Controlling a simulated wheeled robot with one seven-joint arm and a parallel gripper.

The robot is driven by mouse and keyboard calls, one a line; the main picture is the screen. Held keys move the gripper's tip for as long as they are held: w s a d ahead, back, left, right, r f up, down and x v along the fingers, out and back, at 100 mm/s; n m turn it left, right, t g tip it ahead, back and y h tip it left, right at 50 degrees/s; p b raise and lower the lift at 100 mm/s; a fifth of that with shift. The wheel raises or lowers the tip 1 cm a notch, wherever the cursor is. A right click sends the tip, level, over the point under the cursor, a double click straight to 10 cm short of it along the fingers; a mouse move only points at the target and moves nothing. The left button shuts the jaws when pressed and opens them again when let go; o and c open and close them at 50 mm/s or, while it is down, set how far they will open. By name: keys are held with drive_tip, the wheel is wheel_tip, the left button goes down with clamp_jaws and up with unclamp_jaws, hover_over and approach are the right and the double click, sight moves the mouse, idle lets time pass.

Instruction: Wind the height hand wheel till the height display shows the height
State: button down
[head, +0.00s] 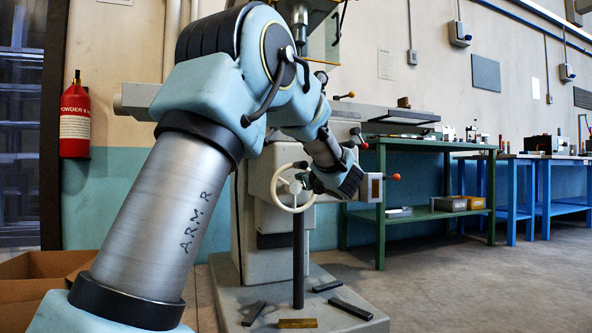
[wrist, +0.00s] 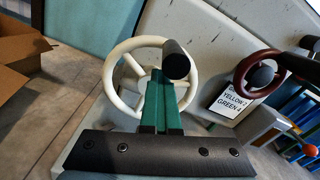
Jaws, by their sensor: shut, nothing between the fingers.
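A cream hand wheel (wrist: 152,84) with a dark round handle knob (wrist: 176,60) fills the middle of the wrist view. The same cream wheel (head: 275,188) shows on the front of the grey machine (head: 262,165) in the head view. My gripper (wrist: 160,76) is shut and empty, its green fingers lying over the wheel with their tips close to the knob; I cannot tell whether they touch it. A second, dark red wheel (wrist: 260,74) is at the right of the wrist view. I cannot make out a height reading in either view.
A card reading "YELLOW 2, GREEN 4" (wrist: 236,97) is partly covered by the red wheel. Several dark bars and a brass-coloured block (head: 297,323) lie on the machine's base. A green bench (head: 440,147) stands behind at right. Cardboard boxes (head: 35,272) are at left.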

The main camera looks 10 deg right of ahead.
drive_tip(key=d+m+p, duration=0.1)
drive_tip(key=m+p, duration=0.1)
drive_tip(key=m, duration=0.1)
drive_tip(key=d+f+m+p, duration=0.1)
drive_tip(key=m+p, duration=0.1)
drive_tip(key=m, duration=0.1)
drive_tip(key=m+p, duration=0.3)
drive_tip(key=shift+w+d+f+m, duration=0.2)
drive_tip(key=shift+d+m, duration=0.1)
drive_tip(key=shift+d, duration=0.1)
drive_tip(key=c, duration=0.7)
unclamp_jaws()
drive_tip(key=shift+s+d+b, duration=0.25)
drive_tip(key=shift+s+b, duration=0.55)
drive_tip(key=shift+s, duration=0.95)
drive_tip(key=shift+s+d+b, duration=0.2)
drive_tip(key=shift+s+b, duration=0.6)
drive_tip(key=shift+s, duration=0.95)
